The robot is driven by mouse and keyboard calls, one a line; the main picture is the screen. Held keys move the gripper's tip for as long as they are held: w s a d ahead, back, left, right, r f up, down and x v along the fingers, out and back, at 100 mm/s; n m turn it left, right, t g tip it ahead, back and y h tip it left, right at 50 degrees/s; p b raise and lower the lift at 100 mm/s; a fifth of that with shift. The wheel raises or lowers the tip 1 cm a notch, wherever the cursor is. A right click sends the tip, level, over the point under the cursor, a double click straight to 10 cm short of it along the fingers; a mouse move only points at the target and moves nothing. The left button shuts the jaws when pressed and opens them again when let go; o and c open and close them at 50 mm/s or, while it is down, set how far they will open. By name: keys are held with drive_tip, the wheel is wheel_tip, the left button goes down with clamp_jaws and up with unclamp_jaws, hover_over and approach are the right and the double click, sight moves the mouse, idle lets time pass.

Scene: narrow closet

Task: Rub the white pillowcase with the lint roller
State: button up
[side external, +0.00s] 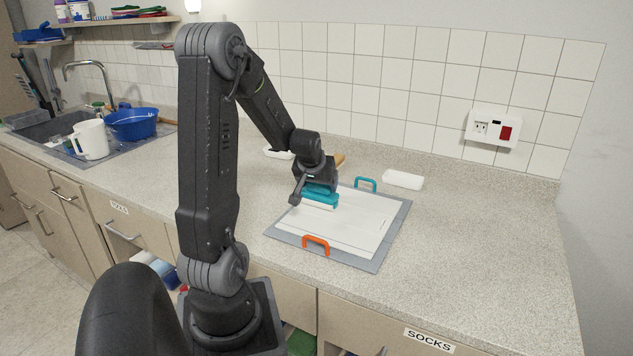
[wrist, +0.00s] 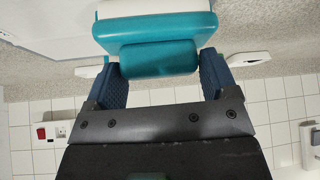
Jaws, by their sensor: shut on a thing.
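The white pillowcase (side external: 352,224) lies flat on a grey board (side external: 398,222) with an orange handle in front and a teal handle behind. The lint roller shows as a teal tool with a white lower part (side external: 320,198), over the left part of the pillowcase. In the wrist view its teal grip (wrist: 158,60) sits between my two fingers. My gripper (side external: 318,185) is shut on this grip, from above. The tool's underside looks at or very close to the cloth; contact cannot be told for sure.
A white dish (side external: 403,179) stands behind the board to the right, and another (side external: 278,153) behind to the left. A tiled wall with a socket box (side external: 493,128) closes the back. A white jug (side external: 91,140) and blue basin (side external: 133,123) stand far left. The right counter is clear.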

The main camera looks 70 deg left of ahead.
drive_tip(key=shift+w+d, duration=4.3)
drive_tip(key=shift+d, duration=0.1)
wheel_tip(320, 180, up, 8)
drive_tip(key=shift+a, duration=0.15)
